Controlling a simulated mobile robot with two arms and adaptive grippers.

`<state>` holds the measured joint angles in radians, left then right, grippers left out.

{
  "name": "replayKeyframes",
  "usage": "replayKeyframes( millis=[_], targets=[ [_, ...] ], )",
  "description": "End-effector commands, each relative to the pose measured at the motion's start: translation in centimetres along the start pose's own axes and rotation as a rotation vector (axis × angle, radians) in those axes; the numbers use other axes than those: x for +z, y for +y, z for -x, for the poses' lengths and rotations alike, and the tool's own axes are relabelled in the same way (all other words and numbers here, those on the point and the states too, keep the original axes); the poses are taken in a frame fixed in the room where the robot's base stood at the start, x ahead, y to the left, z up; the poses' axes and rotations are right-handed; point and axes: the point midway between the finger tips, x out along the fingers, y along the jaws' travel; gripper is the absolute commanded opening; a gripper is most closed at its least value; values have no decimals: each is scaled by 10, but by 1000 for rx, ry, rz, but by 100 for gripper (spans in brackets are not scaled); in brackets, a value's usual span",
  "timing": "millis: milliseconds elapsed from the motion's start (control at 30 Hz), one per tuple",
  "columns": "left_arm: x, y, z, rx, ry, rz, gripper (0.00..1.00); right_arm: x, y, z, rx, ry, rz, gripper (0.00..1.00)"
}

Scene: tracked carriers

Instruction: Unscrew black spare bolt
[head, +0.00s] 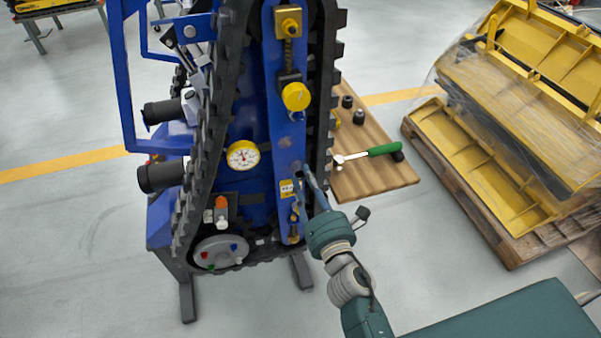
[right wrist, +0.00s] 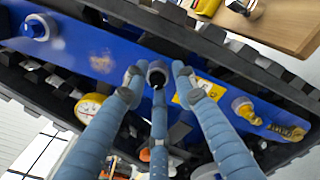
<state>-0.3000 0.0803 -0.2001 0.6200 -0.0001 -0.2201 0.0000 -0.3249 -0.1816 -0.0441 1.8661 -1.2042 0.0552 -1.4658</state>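A dark round bolt (right wrist: 157,72) with a grey rim sits on the blue beam (right wrist: 100,65) of the tracked carrier, in the right wrist view. I take it for the black spare bolt, though its colour is hard to judge. My right gripper (right wrist: 159,80) has its three blue fingers spread around this bolt, with small gaps visible at the sides. In the head view the right gripper (head: 306,170) reaches the lower part of the beam, and its fingers partly cover that spot. My left gripper is not in view.
Yellow knobs (head: 296,97) stand out higher on the beam. A round gauge (head: 243,155) is to its left. Black track (head: 222,90) runs along both sides. A wooden board (head: 372,178) behind holds a green-handled tool (head: 384,149) and dark parts. Yellow panels (head: 520,90) lie on a pallet at right.

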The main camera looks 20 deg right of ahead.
Motion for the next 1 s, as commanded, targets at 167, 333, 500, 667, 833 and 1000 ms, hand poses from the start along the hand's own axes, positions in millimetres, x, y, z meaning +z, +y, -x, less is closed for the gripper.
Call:
replayKeyframes(
  millis=[167, 333, 500, 667, 833, 1000],
  targets=[
    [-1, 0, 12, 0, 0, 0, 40, -4, 7, 2, -9, 2, -498, 27],
    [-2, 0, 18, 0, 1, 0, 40, -5, 7, 2, -6, 0, -779, 27],
    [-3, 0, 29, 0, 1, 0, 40, -2, 9, 0, -5, -3, -1035, 27],
    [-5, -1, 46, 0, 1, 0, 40, 2, 10, -2, 0, -7, -1448, 27],
    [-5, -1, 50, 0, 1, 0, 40, 0, 7, -2, 2, -9, -1658, 27],
    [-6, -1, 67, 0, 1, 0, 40, 2, 10, -2, 2, -7, -1995, 27]
  ],
)
